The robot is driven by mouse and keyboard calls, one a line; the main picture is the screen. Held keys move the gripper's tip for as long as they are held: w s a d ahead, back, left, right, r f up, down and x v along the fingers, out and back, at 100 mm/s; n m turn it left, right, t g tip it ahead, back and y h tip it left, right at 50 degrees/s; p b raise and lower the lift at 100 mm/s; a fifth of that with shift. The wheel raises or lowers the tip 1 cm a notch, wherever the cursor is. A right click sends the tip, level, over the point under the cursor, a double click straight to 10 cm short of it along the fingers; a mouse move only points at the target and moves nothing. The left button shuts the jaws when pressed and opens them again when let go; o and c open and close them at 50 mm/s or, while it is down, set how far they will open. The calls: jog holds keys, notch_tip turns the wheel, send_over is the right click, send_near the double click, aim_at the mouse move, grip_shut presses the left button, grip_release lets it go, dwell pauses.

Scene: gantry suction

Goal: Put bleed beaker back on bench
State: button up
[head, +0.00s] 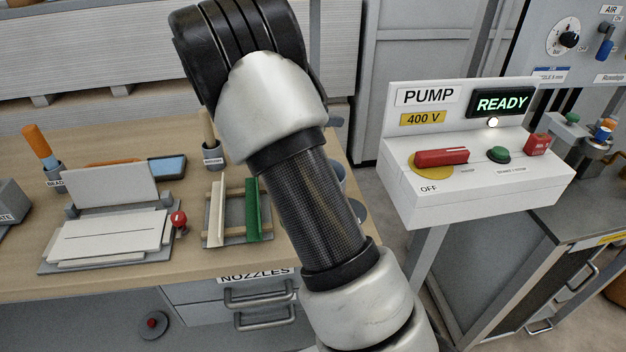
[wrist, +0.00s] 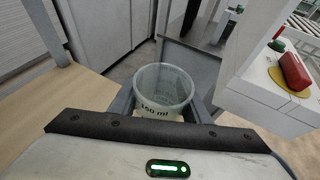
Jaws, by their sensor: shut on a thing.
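The clear bleed beaker (wrist: 160,82), marked 150 ml, is upright in the middle of the wrist view. My gripper (wrist: 162,106) is shut on it, with one finger on each side. The beaker's lower part and base are hidden behind my wrist. The wooden bench top (head: 110,285) fills the left of the head view, and it also shows at the left of the wrist view (wrist: 35,105). The beaker is by the bench's right edge; I cannot tell whether it touches the bench. In the head view my arm hides most of the gripper and beaker.
The pump box (head: 480,185) reads READY and stands right of the bench, with a red OFF handle (head: 441,158). On the bench are a rack with green and cream strips (head: 252,212), a paper-topped device (head: 105,240) and a labelled pot (head: 212,155). Floor shows between bench and pump.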

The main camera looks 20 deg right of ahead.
notch_tip(320, 180, down, 11)
jog(key=b, duration=0.2)
jog(key=shift+b, duration=0.35)
jog(key=shift+f, duration=0.1)
jog(key=o, duration=1.2)
jog(key=shift+r, duration=0.25)
jog(key=p+v, duration=0.2)
jog(key=v, duration=1)
jog(key=shift+w, duration=0.1)
